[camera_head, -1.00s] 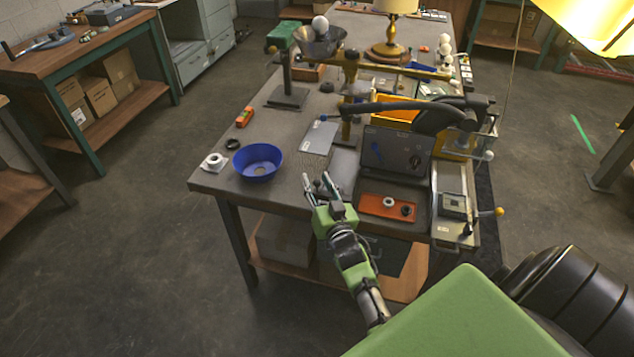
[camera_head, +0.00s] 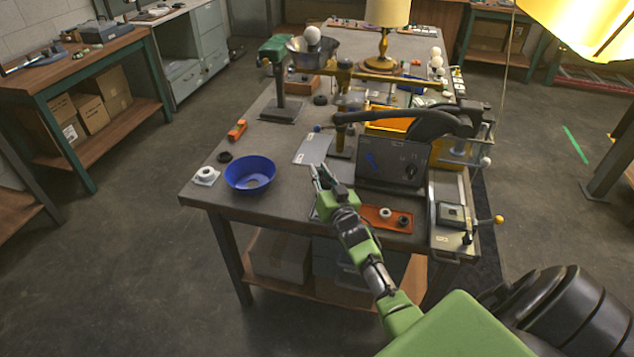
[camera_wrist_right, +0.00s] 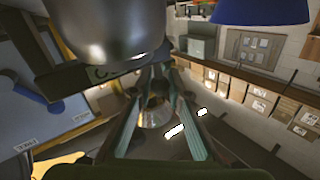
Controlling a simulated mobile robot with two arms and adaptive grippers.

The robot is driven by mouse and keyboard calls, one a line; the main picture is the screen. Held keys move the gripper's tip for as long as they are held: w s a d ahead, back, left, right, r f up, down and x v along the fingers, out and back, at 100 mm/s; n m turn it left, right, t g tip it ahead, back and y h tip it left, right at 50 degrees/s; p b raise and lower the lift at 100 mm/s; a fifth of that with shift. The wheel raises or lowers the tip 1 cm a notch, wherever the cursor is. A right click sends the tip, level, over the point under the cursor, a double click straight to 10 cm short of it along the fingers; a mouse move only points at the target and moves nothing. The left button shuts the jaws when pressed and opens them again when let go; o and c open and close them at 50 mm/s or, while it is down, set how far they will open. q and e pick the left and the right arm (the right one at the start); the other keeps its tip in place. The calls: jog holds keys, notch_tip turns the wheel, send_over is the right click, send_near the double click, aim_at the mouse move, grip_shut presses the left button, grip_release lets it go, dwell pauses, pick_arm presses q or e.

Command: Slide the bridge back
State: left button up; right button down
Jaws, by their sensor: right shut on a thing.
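My right gripper (camera_head: 321,172) is above the near edge of the bench, left of a dark upright panel. Its green fingers (camera_wrist_right: 160,100) narrow together in the right wrist view, with a small brassy, shiny thing (camera_wrist_right: 157,115) between them, blurred and not clearly made out. In the head view what it holds cannot be seen. A brass-coloured bar (camera_head: 400,78) spans across the bench farther back, from a dark post with a brass cap (camera_head: 344,66); it may be the bridge, but I cannot tell. My left gripper is not in view.
A black curved arm (camera_head: 425,122) reaches over the panel (camera_head: 400,160).

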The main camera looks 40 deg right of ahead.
jog(key=c, duration=1.9)
grip_release()
jog(key=v, duration=1.2)
